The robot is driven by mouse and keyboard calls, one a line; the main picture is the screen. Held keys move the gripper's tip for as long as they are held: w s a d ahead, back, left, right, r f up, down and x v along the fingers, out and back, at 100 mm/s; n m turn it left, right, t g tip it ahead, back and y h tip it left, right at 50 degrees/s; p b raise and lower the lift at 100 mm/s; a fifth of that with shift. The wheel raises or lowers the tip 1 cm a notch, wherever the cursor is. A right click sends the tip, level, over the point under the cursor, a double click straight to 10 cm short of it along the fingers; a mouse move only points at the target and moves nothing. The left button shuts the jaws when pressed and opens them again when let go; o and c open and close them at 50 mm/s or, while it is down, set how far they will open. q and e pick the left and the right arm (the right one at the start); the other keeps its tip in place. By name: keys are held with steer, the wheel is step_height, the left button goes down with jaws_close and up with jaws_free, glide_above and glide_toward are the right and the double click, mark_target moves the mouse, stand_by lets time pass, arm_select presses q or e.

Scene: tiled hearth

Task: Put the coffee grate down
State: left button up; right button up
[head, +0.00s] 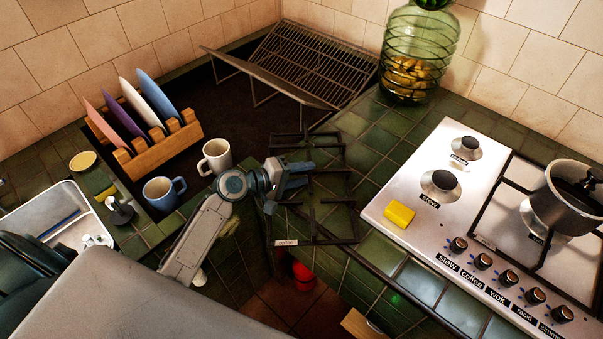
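The coffee grate (351,207) is a dark, thin-barred frame with a small "coffee" label on its front bar. It is by the counter corner, left of the hob, and its front left part shows over the counter edge. My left gripper (300,176) is at the left side of the grate, with its fingers around a bar and appearing shut on it. The gripper hides part of that side. The white hob (408,188) is on the right, with two bare burners on its left side, the far one (466,147) and the near one (440,184). My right gripper is not in view.
A yellow sponge (399,214) lies on the hob's left front corner. A pot (571,204) stands on the right grate. Two mugs, a plate rack (160,151), a wire drying rack (309,60) and a green glass jar (420,50) stand behind. Green tiles between jar and hob are clear.

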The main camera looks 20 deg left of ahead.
arm_select(q)
steer(key=shift+s+a, duration=0.15)
steer(key=shift+a, duration=0.05)
steer(key=b+v, duration=0.2)
steer(key=v, duration=0.9)
steer(key=shift+s, duration=0.2)
steer(key=shift+r, duration=0.1)
steer(key=shift+a, duration=0.1)
stand_by(0.5)
